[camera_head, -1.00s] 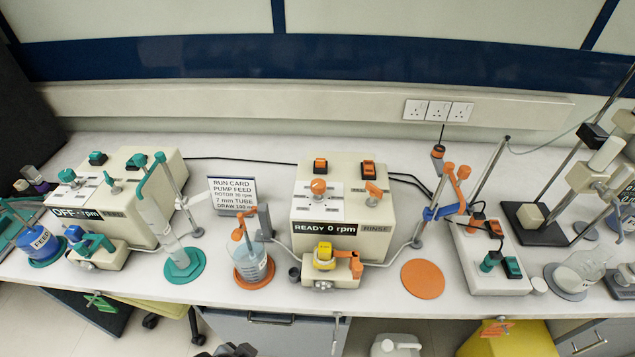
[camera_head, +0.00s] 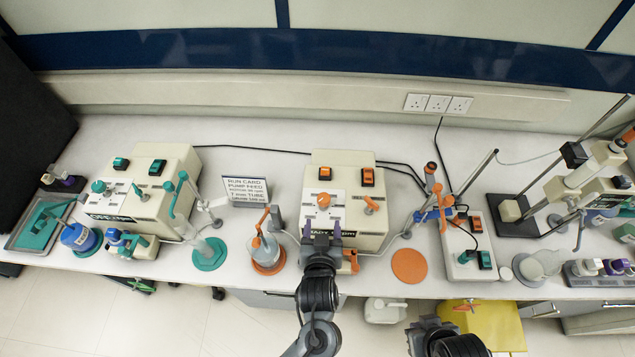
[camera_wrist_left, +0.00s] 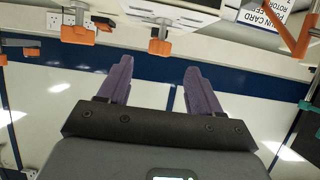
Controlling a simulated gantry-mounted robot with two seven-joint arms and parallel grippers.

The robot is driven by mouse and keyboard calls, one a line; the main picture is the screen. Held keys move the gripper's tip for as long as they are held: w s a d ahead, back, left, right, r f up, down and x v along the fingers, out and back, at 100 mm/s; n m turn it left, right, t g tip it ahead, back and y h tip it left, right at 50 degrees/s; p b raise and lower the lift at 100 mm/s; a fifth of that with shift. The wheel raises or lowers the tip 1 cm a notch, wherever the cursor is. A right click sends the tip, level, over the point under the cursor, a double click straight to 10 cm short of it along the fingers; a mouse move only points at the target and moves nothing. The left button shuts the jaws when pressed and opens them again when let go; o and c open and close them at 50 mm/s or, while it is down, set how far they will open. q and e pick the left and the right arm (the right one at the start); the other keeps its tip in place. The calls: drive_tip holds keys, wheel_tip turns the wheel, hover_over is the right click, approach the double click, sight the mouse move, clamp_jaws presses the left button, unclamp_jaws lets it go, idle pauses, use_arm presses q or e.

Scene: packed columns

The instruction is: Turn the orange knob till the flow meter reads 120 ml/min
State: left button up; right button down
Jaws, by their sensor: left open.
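The orange knob (camera_head: 324,200) is on the sloped face of the middle beige pump (camera_head: 345,168), with an orange lever-like control (camera_head: 371,205) to its right. My left gripper (camera_head: 321,229) is in front of the pump, just below the knob in the picture and apart from it. Its purple fingers are spread and empty in the left wrist view (camera_wrist_left: 158,70). The gripper covers much of the pump's black display (camera_head: 345,233); only the start and end of its text show. I cannot make out a flow reading in ml/min. Only dark links of my right arm show, at the bottom.
A run card (camera_head: 245,189) stands left of the pump. A beaker (camera_head: 266,250) with an orange stirrer stands on an orange base. An empty orange disc (camera_head: 409,265) lies at right. A teal-knobbed pump (camera_head: 150,185) stands at far left, a clamp stand (camera_head: 525,215) at right.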

sight(324, 199)
use_arm(q)
drive_tip(key=x, duration=0.3)
drive_tip(key=r+x, duration=0.1)
drive_tip(key=x, duration=0.6)
drive_tip(key=shift+w+r, duration=0.25)
drive_tip(key=shift+w, duration=0.55)
drive_tip(key=shift+c, duration=0.4)
drive_tip(key=c, duration=0.9)
